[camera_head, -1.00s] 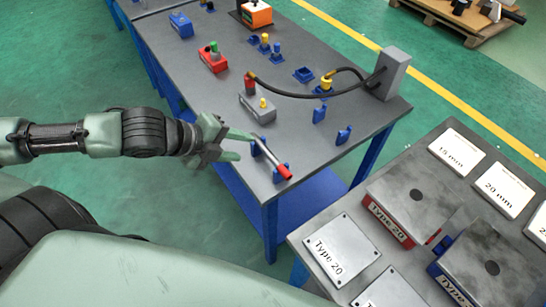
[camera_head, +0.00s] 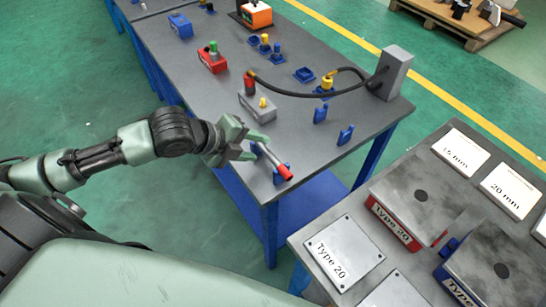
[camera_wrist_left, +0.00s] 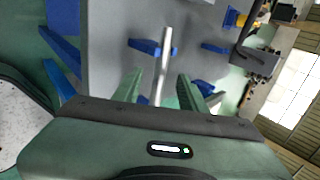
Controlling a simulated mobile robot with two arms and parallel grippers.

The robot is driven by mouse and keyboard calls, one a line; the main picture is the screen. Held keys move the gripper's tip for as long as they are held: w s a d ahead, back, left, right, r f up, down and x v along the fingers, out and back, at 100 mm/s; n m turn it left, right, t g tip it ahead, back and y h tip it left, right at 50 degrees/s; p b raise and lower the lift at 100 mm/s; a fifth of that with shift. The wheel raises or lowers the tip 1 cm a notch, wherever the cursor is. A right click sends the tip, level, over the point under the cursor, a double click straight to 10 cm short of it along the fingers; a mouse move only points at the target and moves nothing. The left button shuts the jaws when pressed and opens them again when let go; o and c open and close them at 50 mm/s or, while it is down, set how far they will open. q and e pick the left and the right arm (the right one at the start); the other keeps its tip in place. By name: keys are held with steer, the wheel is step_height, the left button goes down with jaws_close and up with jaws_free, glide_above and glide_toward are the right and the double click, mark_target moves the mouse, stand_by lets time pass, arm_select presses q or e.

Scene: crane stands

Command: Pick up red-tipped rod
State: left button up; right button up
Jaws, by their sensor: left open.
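The red-tipped rod (camera_head: 273,160) lies across two small blue holders near the front edge of the grey table (camera_head: 228,108). Its red end points to the lower right in the head view. My left gripper (camera_head: 257,147) is open at the rod's upper-left part. In the left wrist view the silver rod (camera_wrist_left: 164,60) runs between the two green fingers of my left gripper (camera_wrist_left: 160,92), apart from both. A blue holder (camera_wrist_left: 150,47) shows beyond the fingertips. The red tip cannot be made out in the wrist view. My right gripper is not seen.
A grey box (camera_head: 258,106) with red and yellow plugs stands behind the rod. A black cable (camera_head: 300,95) runs to a grey block (camera_head: 391,75). Blue holders (camera_head: 345,135) stand to the right. A second table with Type 20 plates (camera_head: 342,250) is at the lower right.

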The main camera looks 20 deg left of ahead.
arm_select(q)
steer(key=shift+w+d+f, duration=0.3)
steer(key=shift+w+f, duration=0.1)
steer(key=shift+f, duration=0.1)
steer(key=shift+c, duration=0.3)
jaws_close()
stand_by(0.9)
